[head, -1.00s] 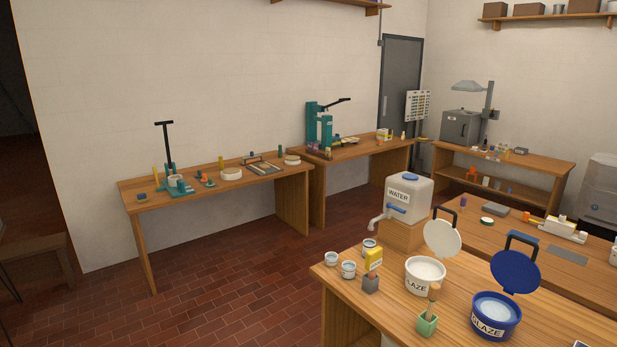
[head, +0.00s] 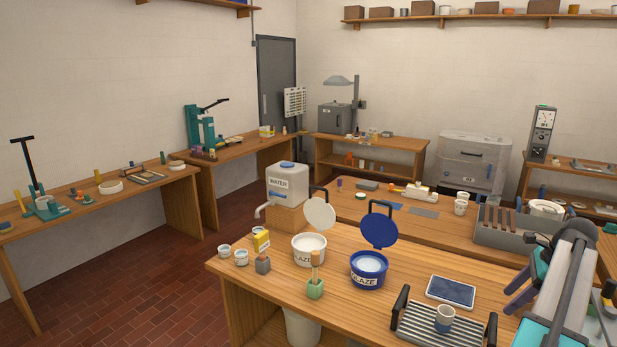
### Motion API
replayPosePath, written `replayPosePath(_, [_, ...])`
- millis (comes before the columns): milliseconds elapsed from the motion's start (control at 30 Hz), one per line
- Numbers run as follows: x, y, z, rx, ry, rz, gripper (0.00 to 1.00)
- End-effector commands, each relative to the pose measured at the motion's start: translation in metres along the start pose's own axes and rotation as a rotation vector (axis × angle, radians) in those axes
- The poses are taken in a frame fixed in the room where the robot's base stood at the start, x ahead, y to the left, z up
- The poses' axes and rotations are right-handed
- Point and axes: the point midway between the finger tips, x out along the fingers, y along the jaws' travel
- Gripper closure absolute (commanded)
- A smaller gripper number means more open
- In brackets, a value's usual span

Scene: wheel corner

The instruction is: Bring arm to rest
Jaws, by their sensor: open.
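My arm (head: 570,285) shows at the right edge, folded, with pale grey and teal links and a dark round joint at its top. Two dark blue finger-like parts on its left side look like my gripper (head: 528,280); they stand apart with nothing seen between them, and the links hide part of it. It is to the right of the tablet (head: 452,291) and the ribbed tray (head: 405,330), near the glazing table's right end. A small cup (head: 444,318) stands on that tray.
The glazing table (head: 340,270) carries a white glaze bucket (head: 309,249), a blue glaze bucket (head: 369,270) and small jars. A grey slotted rack (head: 497,235) stands behind the tablet, close to my arm. The brick floor (head: 130,285) at left is clear.

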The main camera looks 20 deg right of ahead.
Motion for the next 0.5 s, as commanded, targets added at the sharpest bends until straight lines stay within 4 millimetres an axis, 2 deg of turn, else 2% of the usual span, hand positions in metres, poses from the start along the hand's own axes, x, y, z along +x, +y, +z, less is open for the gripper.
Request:
replayPosePath(133, [0.0,0.0,0.0,0.0,0.0,0.0,0.41])
replayPosePath(333, [0.012,-0.002,0.018,-0.027,0.0,0.013,0.41])
replayPosePath(500, [0.03,-0.003,0.034,-0.051,-0.003,0.034,0.41])
